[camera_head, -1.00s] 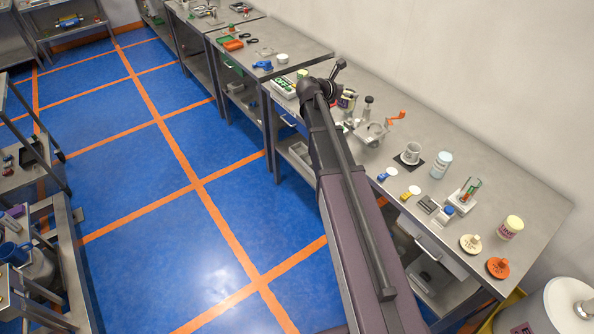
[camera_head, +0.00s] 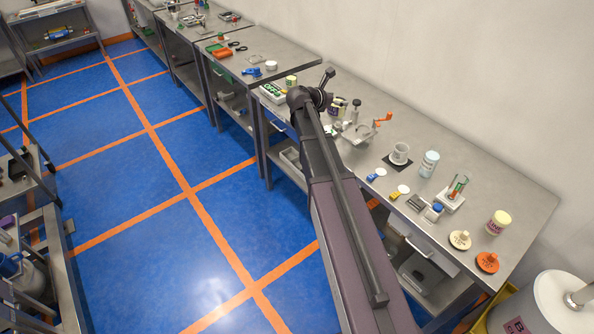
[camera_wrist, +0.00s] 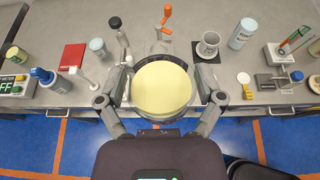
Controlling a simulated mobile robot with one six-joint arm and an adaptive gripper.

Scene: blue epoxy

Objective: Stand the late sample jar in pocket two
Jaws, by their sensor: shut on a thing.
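My gripper (camera_wrist: 160,98) is shut on a jar with a broad pale yellow lid (camera_wrist: 163,88). The lid faces the wrist camera and hides most of the jar's body and its label. In the wrist view this crank (camera_wrist: 166,17) rises behind the held jar. I cannot make out pocket numbers.
A white cup (camera_head: 400,152) on a dark mat and a pale blue jar (camera_head: 428,163) stand to the right. Another yellow-lidded jar (camera_head: 498,222) is near the right end. A red card (camera_wrist: 72,57) and blue-topped bottle (camera_wrist: 45,77) lie left of the held jar.

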